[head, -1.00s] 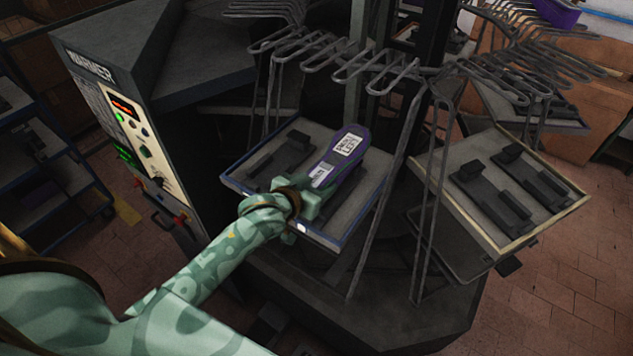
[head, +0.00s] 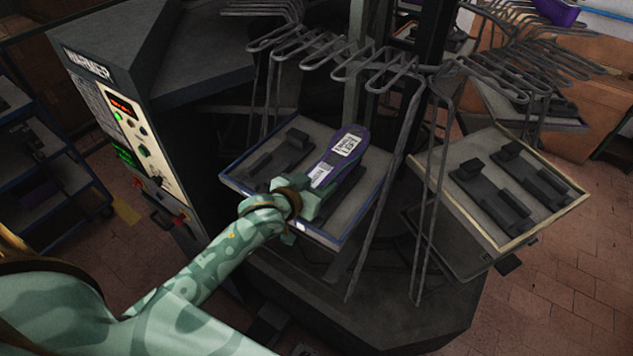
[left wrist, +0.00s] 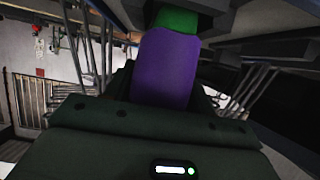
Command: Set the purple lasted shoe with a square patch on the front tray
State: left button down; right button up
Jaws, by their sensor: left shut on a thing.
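The purple lasted shoe (head: 341,153) is over the right half of the front tray (head: 238,184), sole up, with white labels on it. My left gripper (head: 312,197) is shut on its near end, at the tray's near edge. In the left wrist view the purple shoe (left wrist: 166,68) extends away from the gripper, with a green part (left wrist: 177,20) at its far end. I cannot tell whether the shoe touches the dark holder under it, which is mostly hidden. A square patch cannot be made out clearly. My right gripper is not in view.
An empty dark holder (head: 287,152) fills the left half of the front tray. Grey wire racks (head: 350,62) hang above, with rods coming down close to the tray's right side. Another tray (head: 516,243) with two empty holders is at the right. The warmer cabinet (head: 125,125) stands left.

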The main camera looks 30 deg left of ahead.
pick_arm(q)
jog(key=shift+f, duration=0.4)
jog(key=c, duration=0.6)
grip_release()
jog(key=shift+o, duration=0.8)
jog(key=shift+f, duration=0.15)
jog(key=shift+s, duration=0.15)
jog(key=v, duration=1.6)
